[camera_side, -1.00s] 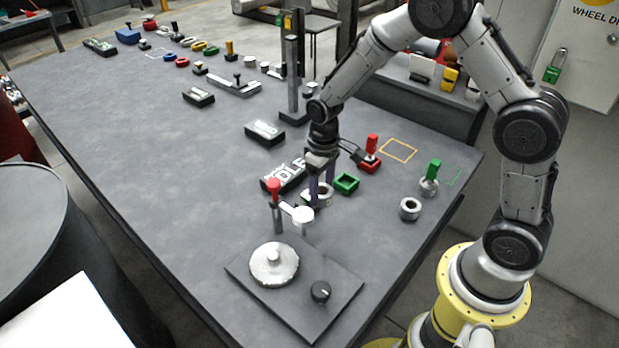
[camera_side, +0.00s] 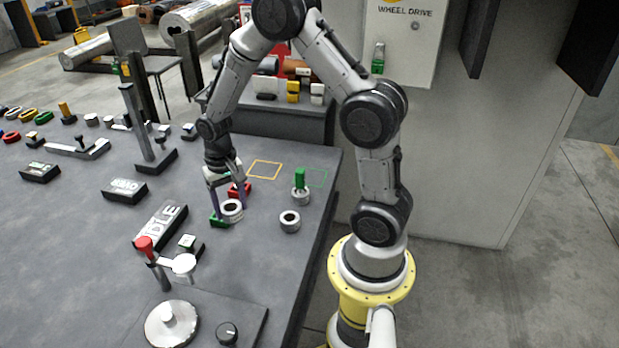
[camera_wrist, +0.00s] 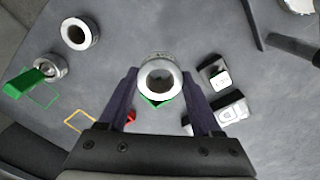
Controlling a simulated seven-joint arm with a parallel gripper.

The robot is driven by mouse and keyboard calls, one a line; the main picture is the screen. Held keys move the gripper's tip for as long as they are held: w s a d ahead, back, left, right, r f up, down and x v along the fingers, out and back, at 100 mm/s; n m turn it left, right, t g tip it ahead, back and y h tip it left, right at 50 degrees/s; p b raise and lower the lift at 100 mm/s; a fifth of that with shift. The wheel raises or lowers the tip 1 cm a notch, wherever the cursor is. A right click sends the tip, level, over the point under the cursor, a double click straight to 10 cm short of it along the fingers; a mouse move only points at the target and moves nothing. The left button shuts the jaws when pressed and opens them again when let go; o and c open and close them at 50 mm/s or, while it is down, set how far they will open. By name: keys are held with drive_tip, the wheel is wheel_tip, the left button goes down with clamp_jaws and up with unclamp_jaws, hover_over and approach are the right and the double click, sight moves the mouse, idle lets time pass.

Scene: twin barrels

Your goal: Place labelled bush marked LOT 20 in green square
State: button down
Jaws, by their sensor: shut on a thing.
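A grey metal ring-shaped bush (camera_side: 233,217) is held between the two fingers of my gripper (camera_side: 229,199). My gripper is shut on it, and the bush looks raised above the table. It also shows in the wrist view (camera_wrist: 160,60) between the fingertips, with small marks on its rim that I cannot read. A green outlined square (camera_side: 318,178) lies at the table's far right edge; it also shows in the wrist view (camera_wrist: 44,95). A second bush (camera_side: 290,226) stands free, and a third bush (camera_side: 300,199) has a green peg in it. Their labels are not readable.
A green block (camera_side: 217,221) is partly hidden by the held bush. A red block (camera_side: 238,190) is just behind the gripper. A yellow outlined square (camera_side: 264,169) is empty. A dark IDLE sign (camera_side: 160,229) and a red-knobbed post (camera_side: 146,246) stand in front left.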

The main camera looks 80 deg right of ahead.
drive_tip(key=s+d+r+m, duration=0.2)
drive_tip(key=s+d+m, duration=0.4)
drive_tip(key=s+d, duration=0.35)
drive_tip(key=s+d+r+m, duration=0.2)
drive_tip(key=s+d+m, duration=0.4)
drive_tip(key=s+d, duration=0.35)
drive_tip(key=w+d+f, duration=0.2)
drive_tip(key=d+f, duration=0.1)
drive_tip(key=d, duration=0.1)
drive_tip(key=w+d+f, duration=0.2)
drive_tip(key=d+f, duration=0.1)
drive_tip(key=w+d+f, duration=0.2)
drive_tip(key=d, duration=0.2)
drive_tip(key=shift+w+d+f, duration=0.35)
drive_tip(key=shift+f, duration=0.05)
drive_tip(key=shift+w+d+f, duration=0.25)
drive_tip(key=shift+d+f, duration=0.2)
drive_tip(key=shift+f, duration=0.1)
drive_tip(key=shift+w+d+f, duration=0.1)
drive_tip(key=shift+d+f, duration=0.05)
drive_tip(key=shift+f, duration=1.55)
drive_tip(key=shift+f, duration=0.15)
